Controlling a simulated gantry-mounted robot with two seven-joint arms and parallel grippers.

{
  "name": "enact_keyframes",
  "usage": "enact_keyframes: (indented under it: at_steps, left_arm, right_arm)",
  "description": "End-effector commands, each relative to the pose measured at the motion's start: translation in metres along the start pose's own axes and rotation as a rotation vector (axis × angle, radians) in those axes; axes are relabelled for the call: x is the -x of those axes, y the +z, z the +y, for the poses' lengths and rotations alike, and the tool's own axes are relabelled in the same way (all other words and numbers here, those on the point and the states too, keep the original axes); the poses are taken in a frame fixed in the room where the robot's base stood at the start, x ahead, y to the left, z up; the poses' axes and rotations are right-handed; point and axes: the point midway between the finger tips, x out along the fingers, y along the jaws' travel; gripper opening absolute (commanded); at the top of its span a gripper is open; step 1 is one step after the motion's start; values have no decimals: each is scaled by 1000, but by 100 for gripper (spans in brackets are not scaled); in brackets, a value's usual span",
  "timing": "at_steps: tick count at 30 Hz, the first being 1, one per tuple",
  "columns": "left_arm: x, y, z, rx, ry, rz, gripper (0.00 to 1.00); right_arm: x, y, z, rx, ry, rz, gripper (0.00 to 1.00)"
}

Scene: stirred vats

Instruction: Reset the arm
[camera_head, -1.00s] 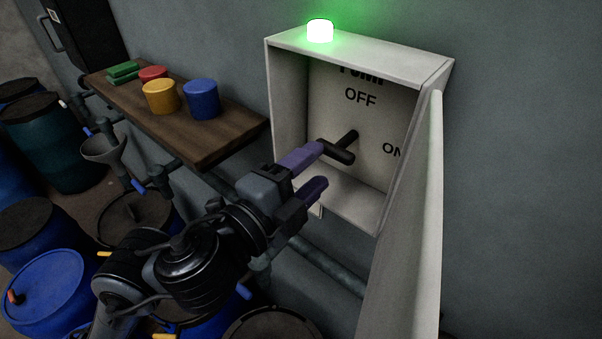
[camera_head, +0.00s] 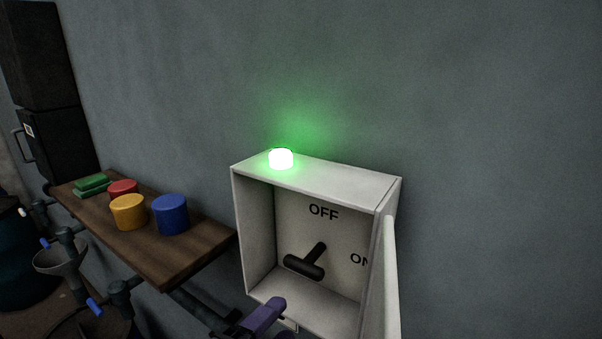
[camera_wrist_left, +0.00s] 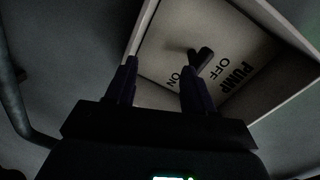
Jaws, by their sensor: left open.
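A white pump switch box (camera_head: 315,180) is on the grey wall with its front open. Inside is a dark T-shaped lever (camera_head: 305,267), below the word OFF and left of the partly hidden word ON. A green lamp (camera_head: 281,158) glows on top of the box. My left gripper (camera_head: 262,316) shows only in part at the bottom edge, below the lever and apart from it. In the left wrist view my left gripper (camera_wrist_left: 159,72) is open and empty, with the lever (camera_wrist_left: 203,60) beyond its fingertips. My right gripper is not in view.
A wooden shelf (camera_head: 205,250) left of the box holds a blue pot (camera_head: 171,214), a yellow pot (camera_head: 128,211), a red pot (camera_head: 122,187) and green blocks (camera_head: 92,184). The box's open door (camera_head: 391,285) stands out at the right. A funnel (camera_head: 60,258) and pipes are lower left.

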Motion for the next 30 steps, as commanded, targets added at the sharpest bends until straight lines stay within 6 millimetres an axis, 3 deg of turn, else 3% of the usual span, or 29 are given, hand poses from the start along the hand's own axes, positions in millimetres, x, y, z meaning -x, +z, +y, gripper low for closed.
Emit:
enact_keyframes:
  at_steps: [1, 5, 11, 17, 21, 25, 30]
  left_arm:
    - [0, 4, 23, 44, 47, -7, 53]
    - [6, 13, 83, 186, 157, -34, 53]
    - [34, 37, 168, 495, 283, -184, 53]
    - [90, 74, 251, 827, 387, -483, 53]
    - [145, 99, 300, 1034, 439, -745, 53]
    - [192, 118, 327, 1186, 454, -973, 53]
    - [221, 139, 330, 1313, 422, -1164, 53]
  right_arm:
    - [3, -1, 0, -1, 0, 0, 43]
    - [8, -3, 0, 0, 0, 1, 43]
    - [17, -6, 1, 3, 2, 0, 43]
    - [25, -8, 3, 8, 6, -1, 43]
    - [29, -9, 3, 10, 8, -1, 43]
    - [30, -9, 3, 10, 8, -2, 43]
    - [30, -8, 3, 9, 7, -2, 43]
